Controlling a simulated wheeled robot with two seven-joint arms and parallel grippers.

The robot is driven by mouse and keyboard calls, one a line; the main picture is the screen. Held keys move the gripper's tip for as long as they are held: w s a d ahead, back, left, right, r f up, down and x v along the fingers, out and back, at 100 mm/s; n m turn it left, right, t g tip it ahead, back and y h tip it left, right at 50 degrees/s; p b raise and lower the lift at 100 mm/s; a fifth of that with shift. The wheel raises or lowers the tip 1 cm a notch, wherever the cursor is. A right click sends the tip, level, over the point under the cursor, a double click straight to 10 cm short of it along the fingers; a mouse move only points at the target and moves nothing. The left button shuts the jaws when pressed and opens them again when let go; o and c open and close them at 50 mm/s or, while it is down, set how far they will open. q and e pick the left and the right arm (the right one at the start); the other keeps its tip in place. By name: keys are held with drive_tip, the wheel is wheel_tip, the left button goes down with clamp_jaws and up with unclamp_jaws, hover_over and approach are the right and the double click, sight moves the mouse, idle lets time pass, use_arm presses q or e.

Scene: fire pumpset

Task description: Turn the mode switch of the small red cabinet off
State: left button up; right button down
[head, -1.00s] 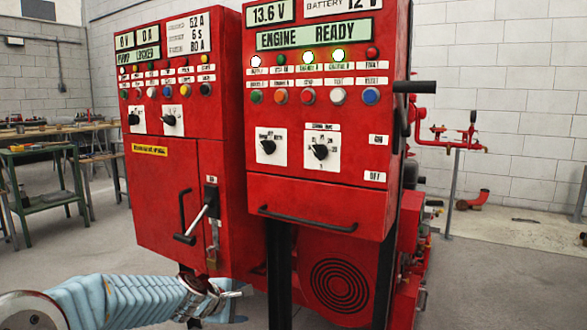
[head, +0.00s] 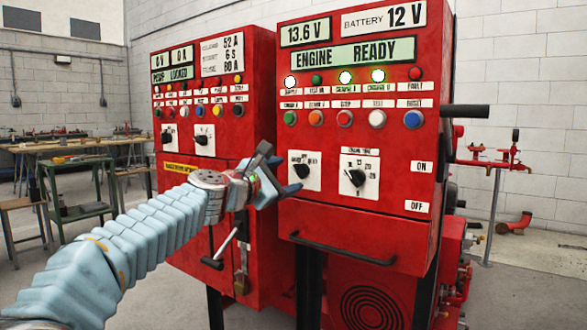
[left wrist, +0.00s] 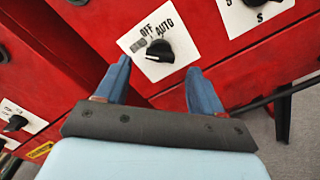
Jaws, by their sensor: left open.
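The red cabinet (head: 340,226) with the "ENGINE READY" display stands at the right in the head view. Its mode switch, a black knob on a white plate (head: 316,183), is at the left of its lower panel. In the left wrist view the knob (left wrist: 160,50) shows with "OFF" and "AUTO" labels above it; its exact setting is hard to tell. My left gripper (head: 281,172) is open in front of the plate's left side. In the wrist view its two blue fingers (left wrist: 160,69) are spread just below the knob, one to each side, apparently empty. My right gripper is not in view.
A second selector (head: 357,176) sits close to the right. A handle bar (head: 350,250) runs below the panel. Another red cabinet (head: 205,125) adjoins at left, with a lever (head: 225,245) and padlock. A green table (head: 80,208) stands further left.

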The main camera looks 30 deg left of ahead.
sight(297, 173)
use_arm(q)
drive_tip(key=shift+w+d+p, duration=0.15)
drive_tip(key=shift+w+p, duration=0.4)
drive_tip(key=shift+w, duration=1.4)
drive_tip(key=c, duration=1.1)
drive_tip(key=shift+o, duration=0.2)
drive_tip(key=shift+f+m, duration=0.1)
drive_tip(key=shift+m, duration=0.4)
drive_tip(key=m+b, duration=0.1)
drive_tip(key=m, duration=0.1)
drive_tip(key=shift+m, duration=0.4)
drive_tip(key=shift+m+b, duration=1.15)
drive_tip(key=shift+m, duration=1.35)
